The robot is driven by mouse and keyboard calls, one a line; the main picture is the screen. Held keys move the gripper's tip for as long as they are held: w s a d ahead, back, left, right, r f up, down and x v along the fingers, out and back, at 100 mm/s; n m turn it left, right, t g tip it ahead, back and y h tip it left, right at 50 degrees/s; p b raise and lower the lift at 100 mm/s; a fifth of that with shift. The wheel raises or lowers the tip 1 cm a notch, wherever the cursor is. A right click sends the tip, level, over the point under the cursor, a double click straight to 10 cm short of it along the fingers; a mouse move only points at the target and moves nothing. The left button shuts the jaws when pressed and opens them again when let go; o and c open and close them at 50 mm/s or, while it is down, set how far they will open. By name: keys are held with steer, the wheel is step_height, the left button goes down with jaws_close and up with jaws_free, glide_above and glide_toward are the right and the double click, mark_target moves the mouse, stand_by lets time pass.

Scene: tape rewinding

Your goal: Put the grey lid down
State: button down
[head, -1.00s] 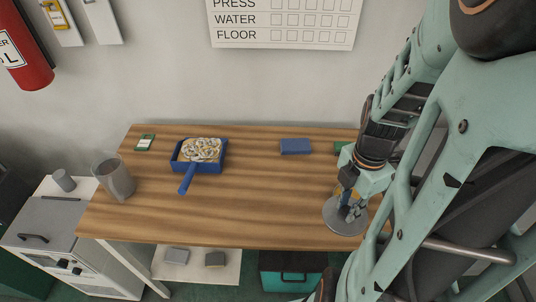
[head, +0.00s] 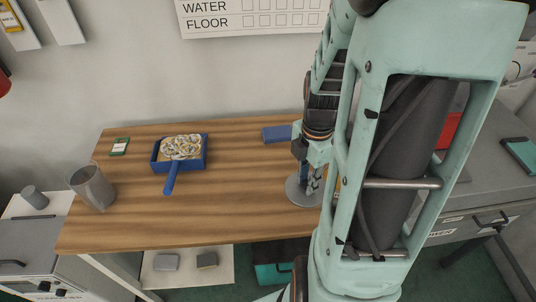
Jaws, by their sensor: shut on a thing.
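The grey lid (head: 294,191) is a flat round disc at the right part of the wooden table, partly hidden by my arm. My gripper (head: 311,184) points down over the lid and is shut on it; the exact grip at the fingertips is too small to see. The lid looks about level. I cannot tell whether it touches the tabletop or hangs just above it.
The table between pan and lid is clear. My arm hides the right end.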

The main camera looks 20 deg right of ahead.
mark_target(288, 180)
steer(key=w+f+b, duration=0.1)
steer(key=w+f, duration=0.1)
steer(key=w+a+f+b, duration=0.1)
steer(key=w+f+b, duration=0.1)
steer(key=w+a+f+b, duration=0.1)
steer(key=w+f, duration=0.1)
steer(key=shift+a+f, duration=0.15)
steer(key=shift+w+a+f+b, duration=0.1)
steer(key=shift+w+f+b, duration=0.05)
steer(key=shift+f+b, duration=0.7)
steer(key=shift+w+f+b, duration=0.15)
steer(key=shift+f+b, duration=0.55)
steer(key=shift+f, duration=0.2)
steer(key=shift+f, duration=0.1)
steer(key=shift+f, duration=0.15)
steer(key=c, duration=1.8)
jaws_free()
steer(key=shift+o, duration=0.2)
step_height(288, 180, up, 13)
steer(key=shift+f+p, duration=0.2)
steer(key=shift+p, duration=0.25)
